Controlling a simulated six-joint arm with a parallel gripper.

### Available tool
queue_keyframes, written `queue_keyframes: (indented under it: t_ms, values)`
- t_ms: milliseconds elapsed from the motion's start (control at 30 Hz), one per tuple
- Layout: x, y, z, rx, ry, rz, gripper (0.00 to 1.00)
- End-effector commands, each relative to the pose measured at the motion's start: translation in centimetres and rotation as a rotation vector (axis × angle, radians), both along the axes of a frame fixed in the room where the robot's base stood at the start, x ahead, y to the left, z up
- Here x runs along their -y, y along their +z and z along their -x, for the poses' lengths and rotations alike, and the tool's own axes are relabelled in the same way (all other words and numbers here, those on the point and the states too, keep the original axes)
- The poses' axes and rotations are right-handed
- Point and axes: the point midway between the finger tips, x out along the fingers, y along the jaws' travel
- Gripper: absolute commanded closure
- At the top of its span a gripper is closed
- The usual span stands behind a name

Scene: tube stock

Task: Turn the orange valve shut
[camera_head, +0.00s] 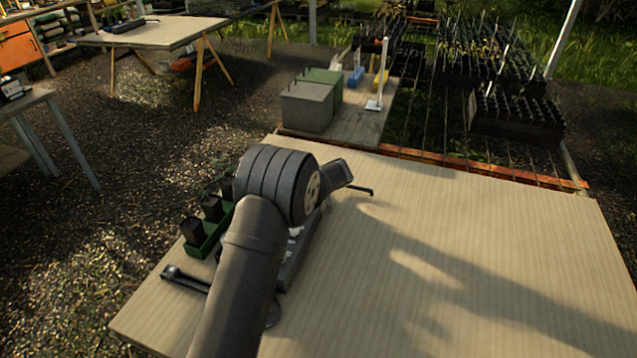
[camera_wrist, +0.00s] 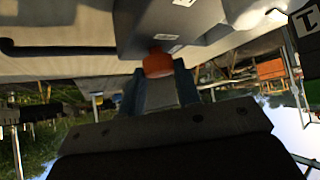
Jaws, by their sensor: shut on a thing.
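In the wrist view, the orange valve (camera_wrist: 157,63) shows as a small orange piece against a grey housing (camera_wrist: 205,25). My gripper (camera_wrist: 159,76) has its two fingers on either side of it and is shut on it. How far the valve is turned cannot be told. In the head view my dark arm covers the valve and the gripper. Only parts of the grey housing (camera_head: 291,262) show beside the arm, on the wooden table (camera_head: 470,250).
A green tray (camera_head: 214,238) with black pots stands left of my arm. A dark tool (camera_head: 184,278) lies at the table's left edge. A thin dark rod (camera_head: 360,190) sticks out right of my arm. The table's right side is clear.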

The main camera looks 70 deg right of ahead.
Motion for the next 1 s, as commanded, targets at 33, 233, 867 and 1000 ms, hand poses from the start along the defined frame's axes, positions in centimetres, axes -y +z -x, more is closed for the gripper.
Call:
queue_keyframes:
  t_ms: [33, 233, 867, 1000]
  values:
    - [-0.12, 0.04, -0.21, -0.001, -0.030, -0.001, 0.92]
    - [-0.26, -0.05, -0.34, -0.003, -0.199, -0.003, 0.92]
    - [-0.27, -0.10, -0.28, -0.001, -0.354, -0.001, 0.92]
    - [-0.27, -0.10, -0.28, -0.001, -0.354, -0.001, 0.64]
